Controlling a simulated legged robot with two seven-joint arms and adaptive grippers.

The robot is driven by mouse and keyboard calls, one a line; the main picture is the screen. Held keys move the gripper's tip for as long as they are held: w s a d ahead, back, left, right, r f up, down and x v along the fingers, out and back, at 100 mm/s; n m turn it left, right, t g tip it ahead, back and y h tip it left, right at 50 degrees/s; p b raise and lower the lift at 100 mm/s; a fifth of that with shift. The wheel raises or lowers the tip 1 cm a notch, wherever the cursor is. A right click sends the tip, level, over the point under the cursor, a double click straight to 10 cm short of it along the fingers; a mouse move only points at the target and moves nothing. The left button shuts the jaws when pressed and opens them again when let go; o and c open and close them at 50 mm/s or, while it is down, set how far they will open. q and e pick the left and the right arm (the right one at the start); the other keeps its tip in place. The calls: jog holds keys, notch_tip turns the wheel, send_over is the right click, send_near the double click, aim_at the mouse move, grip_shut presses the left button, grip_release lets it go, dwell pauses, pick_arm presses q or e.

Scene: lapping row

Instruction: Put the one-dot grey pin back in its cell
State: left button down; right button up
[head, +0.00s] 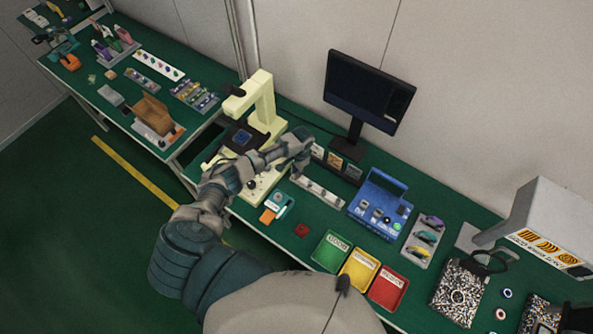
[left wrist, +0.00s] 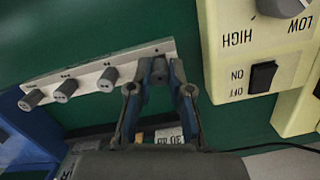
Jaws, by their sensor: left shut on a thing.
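A pale rack (head: 318,189) lies on the green bench, right of the cream microscope-like machine; it also crosses the left wrist view (left wrist: 88,82). Several grey pins, one of them here (left wrist: 108,78), stand along it with small dark marks beside them, too small to read. My left gripper (head: 299,170) reaches over the rack's far left end. In the left wrist view its fingers (left wrist: 160,68) are shut on a grey pin (left wrist: 158,76) at the rack's right end. Its dots are hidden, and I cannot tell whether it is seated or just above. My right gripper is out of view.
The cream machine (head: 262,105) with switch and knob (left wrist: 262,76) stands close beside the gripper. A monitor (head: 368,90) stands behind. A blue case (head: 378,205) is right of the rack; green, yellow (head: 358,270) and red trays lie in front.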

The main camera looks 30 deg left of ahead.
pick_arm(q)
jog(key=shift+f+b, duration=0.3)
jog(key=shift+f, duration=0.3)
jog(key=c, duration=1)
grip_release()
jog(key=shift+r, duration=0.25)
notch_tip(320, 180, up, 11)
jog(key=w, duration=0.1)
jog(key=shift+w+d+r, duration=0.2)
jog(key=shift+w, duration=0.05)
